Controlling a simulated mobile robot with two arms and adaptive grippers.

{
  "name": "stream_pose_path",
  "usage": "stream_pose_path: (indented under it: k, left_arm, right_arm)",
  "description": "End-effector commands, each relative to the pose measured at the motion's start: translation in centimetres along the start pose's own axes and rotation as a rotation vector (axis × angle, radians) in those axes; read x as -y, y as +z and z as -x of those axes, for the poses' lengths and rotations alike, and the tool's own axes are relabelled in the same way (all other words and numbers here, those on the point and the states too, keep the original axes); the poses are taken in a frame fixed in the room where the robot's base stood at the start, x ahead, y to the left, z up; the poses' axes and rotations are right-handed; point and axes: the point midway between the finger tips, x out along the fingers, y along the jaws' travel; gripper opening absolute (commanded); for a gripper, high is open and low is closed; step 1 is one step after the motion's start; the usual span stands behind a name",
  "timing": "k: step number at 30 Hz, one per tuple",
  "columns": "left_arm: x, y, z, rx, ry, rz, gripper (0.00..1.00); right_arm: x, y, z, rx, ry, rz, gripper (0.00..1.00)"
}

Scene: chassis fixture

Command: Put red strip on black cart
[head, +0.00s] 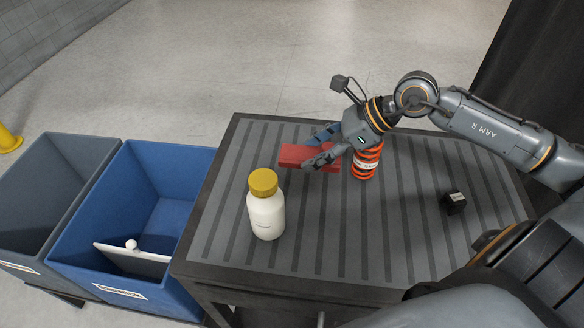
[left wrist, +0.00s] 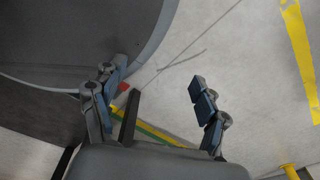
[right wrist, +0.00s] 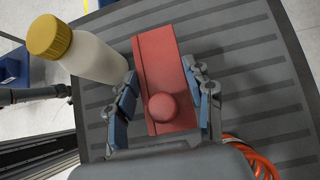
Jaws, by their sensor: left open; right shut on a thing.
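The red strip (head: 292,156), a flat red block with a round knob, is at the far middle of the black cart's ribbed top (head: 330,235). My right gripper (head: 322,146) is shut on it. In the right wrist view the strip (right wrist: 160,70) lies between the two blue-padded fingers of my right gripper (right wrist: 158,100). I cannot tell whether the strip touches the cart top or hangs just above it. My left gripper (left wrist: 152,95) is open and empty in the left wrist view and does not show in the head view.
A white bottle with a yellow cap (head: 266,215) stands left of centre on the cart. An orange coil (head: 366,162) stands right beside my right gripper. A small black block (head: 454,204) is at the right. A blue bin (head: 78,240) holding a white lid (head: 134,261) and a grey bin (head: 30,225) stand left.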

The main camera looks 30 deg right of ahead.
Motion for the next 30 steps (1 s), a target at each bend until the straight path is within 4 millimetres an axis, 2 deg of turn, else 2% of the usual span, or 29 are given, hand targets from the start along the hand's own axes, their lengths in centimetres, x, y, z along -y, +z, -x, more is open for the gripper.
stream_pose_path:
  k: [2, 9, 12, 19, 25, 30]
  left_arm:
    - [0.0, -0.1, 0.4, 0.000, 0.000, 0.001, 0.74]
    - [-0.2, 1.1, 1.6, 0.020, 0.002, 0.002, 0.74]
    - [-0.2, 1.5, 1.9, 0.027, 0.003, 0.002, 0.74]
    - [-0.2, 1.6, 2.2, 0.029, 0.003, 0.003, 0.74]
    - [-0.1, 1.3, 3.5, 0.027, 0.002, 0.003, 0.74]
    - [-0.1, 1.2, 3.3, 0.025, 0.002, 0.003, 0.74]
  right_arm:
    - [0.3, 0.5, -0.5, 0.004, -0.003, 0.004, 0.19]
    - [1.1, 0.0, -5.0, 0.006, 0.001, -0.001, 0.19]
    - [1.3, -0.3, -6.4, 0.003, 0.001, 0.000, 0.19]
    - [1.6, -0.6, -8.0, 0.001, 0.001, 0.000, 0.19]
    - [1.5, -2.5, -9.9, -0.001, 0.002, -0.003, 0.19]
    - [1.6, -2.8, -10.2, 0.000, -0.001, 0.003, 0.19]
